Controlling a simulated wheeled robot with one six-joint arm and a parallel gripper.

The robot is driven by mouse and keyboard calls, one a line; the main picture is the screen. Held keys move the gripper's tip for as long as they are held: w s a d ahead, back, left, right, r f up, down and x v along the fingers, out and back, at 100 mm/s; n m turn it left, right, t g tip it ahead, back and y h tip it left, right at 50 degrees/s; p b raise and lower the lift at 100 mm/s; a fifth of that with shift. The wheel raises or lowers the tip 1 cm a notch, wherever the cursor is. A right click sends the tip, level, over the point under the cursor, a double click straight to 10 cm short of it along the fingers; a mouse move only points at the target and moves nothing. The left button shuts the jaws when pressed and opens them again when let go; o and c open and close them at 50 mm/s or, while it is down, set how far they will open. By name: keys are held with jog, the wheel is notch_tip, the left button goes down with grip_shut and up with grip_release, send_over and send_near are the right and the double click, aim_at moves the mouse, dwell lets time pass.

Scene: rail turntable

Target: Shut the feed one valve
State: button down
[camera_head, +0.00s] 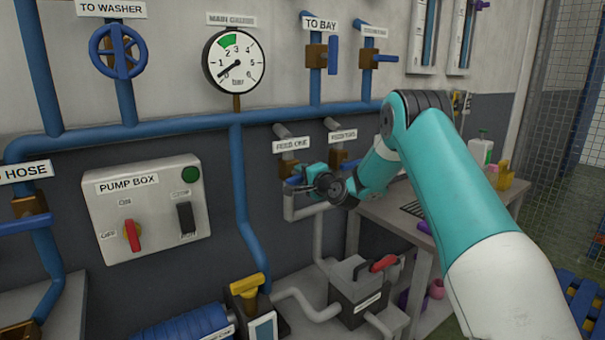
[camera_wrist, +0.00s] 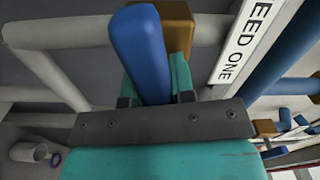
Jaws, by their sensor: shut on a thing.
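The feed one valve has a brass body (camera_head: 285,169) on a grey pipe below its FEED ONE label (camera_head: 291,145). My gripper (camera_head: 303,181) is at this valve and hides most of its handle in the head view. In the wrist view the brass body (camera_wrist: 177,30) sits behind a blue lever handle (camera_wrist: 139,45). My gripper (camera_wrist: 153,85) is shut on the blue handle, with a teal finger on each side. In that picture the handle lies across the line of the pipe. The label (camera_wrist: 240,45) is close on the right.
A second labelled brass valve (camera_head: 337,160) is close to the right of my gripper. The pump box (camera_head: 150,205) is on the wall to the left. A bench (camera_head: 455,215) is at the right.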

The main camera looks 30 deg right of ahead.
jog(key=shift+f+m, duration=0.15)
jog(key=shift+m, duration=0.85)
jog(key=c, duration=1)
grip_release()
jog(key=shift+o, duration=0.2)
jog(key=s+b, duration=0.7)
jog(key=s, duration=1)
jog(key=shift+s+d, duration=0.25)
jog(key=shift+d, duration=0.05)
